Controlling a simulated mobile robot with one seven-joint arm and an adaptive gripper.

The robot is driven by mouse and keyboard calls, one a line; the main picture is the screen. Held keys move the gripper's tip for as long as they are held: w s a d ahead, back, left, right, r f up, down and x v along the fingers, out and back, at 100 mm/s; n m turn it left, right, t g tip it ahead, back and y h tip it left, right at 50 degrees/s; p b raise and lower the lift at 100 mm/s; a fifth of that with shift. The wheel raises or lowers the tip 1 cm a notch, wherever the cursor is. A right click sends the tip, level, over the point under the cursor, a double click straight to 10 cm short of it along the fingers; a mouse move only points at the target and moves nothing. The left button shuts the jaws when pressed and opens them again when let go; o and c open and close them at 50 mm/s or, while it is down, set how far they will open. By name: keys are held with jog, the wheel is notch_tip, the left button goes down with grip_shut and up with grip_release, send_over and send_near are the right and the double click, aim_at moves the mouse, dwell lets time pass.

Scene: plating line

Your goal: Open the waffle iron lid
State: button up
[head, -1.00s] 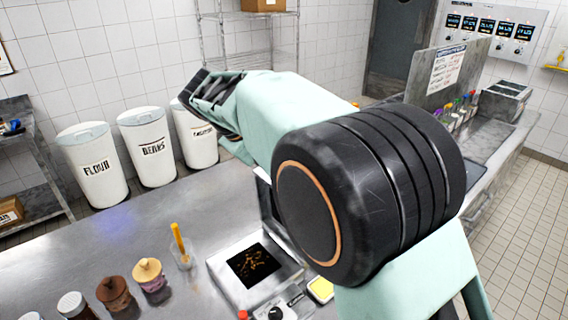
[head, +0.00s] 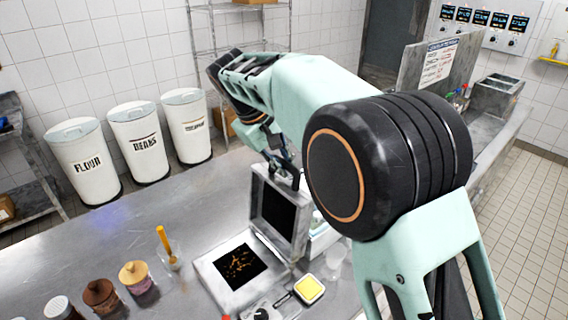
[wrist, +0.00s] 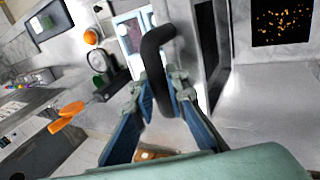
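The waffle iron's base (head: 213,268) sits on the steel counter, its dark cooking plate (head: 238,267) uncovered with golden bits on it. It also shows at the upper right of the wrist view (wrist: 283,22). The lid (head: 301,228) stands roughly upright at the base's far right side, its dark inner plate facing the base. My gripper (head: 286,170) is at the lid's top edge. In the wrist view the black curved handle (wrist: 153,50) lies between my fingers (wrist: 163,88), which appear closed against both its sides.
A cup with an orange-handled tool (head: 170,262) and several jars (head: 135,278) stand left of the iron. A yellow-filled square dish (head: 309,289) and a clear cup (head: 334,262) are at its right. White bins (head: 83,165) stand beyond the counter.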

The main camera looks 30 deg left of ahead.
jog(key=o, duration=0.5)
jog(key=v, duration=1.2)
jog(key=shift+r, duration=0.1)
jog(key=shift+w, duration=0.15)
